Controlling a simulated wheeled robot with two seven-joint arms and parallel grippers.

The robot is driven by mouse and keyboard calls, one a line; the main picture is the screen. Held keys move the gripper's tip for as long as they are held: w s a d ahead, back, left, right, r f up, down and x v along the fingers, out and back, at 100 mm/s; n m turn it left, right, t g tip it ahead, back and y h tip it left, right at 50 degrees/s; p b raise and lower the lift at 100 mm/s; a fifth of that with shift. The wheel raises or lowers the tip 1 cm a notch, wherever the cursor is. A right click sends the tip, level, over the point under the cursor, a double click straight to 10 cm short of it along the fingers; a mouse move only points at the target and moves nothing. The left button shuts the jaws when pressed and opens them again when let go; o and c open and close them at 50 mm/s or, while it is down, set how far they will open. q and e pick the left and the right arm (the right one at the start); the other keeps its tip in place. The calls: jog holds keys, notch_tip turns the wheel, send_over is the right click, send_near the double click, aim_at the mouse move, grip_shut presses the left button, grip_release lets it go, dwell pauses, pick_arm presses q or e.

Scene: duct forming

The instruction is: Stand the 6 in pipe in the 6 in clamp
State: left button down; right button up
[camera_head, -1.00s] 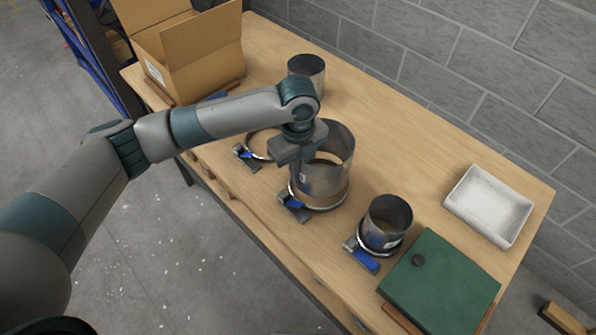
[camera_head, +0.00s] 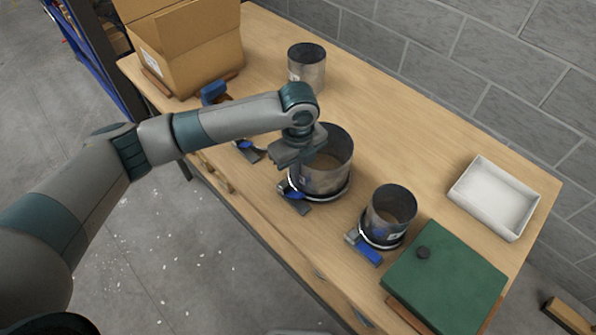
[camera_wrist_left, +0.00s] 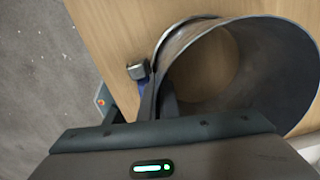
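The 6 in pipe (camera_head: 322,176), a wide open metal cylinder, stands upright at the middle of the bench. Its foot is within the ring of the 6 in clamp (camera_head: 296,203), whose blue and dark latch points to the front left. Whether it sits fully down is hard to tell. My left gripper (camera_head: 292,152) is at the pipe's left rim. In the left wrist view the fingers (camera_wrist_left: 159,100) straddle the wall of the pipe (camera_wrist_left: 265,70), one inside and one outside, and look shut on it. My right gripper is not in view.
A narrower pipe (camera_head: 390,212) stands in a clamp (camera_head: 366,250) to the right, beside a green case (camera_head: 445,280). Another pipe (camera_head: 307,68) stands free behind. A further clamp (camera_head: 248,149) is partly hidden by my arm. A cardboard box (camera_head: 195,50) and white tray (camera_head: 492,198) flank them.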

pick_arm(q)
jog(key=shift+f, duration=0.25)
jog(key=c, duration=1.9)
grip_release()
jog(key=shift+c, duration=0.2)
jog(key=shift+r, duration=0.1)
notch_tip(320, 180, up, 16)
jog(key=b, duration=0.4)
jog(key=shift+f, duration=0.2)
jog(key=shift+r, duration=0.85)
jog(key=shift+s+f, duration=0.1)
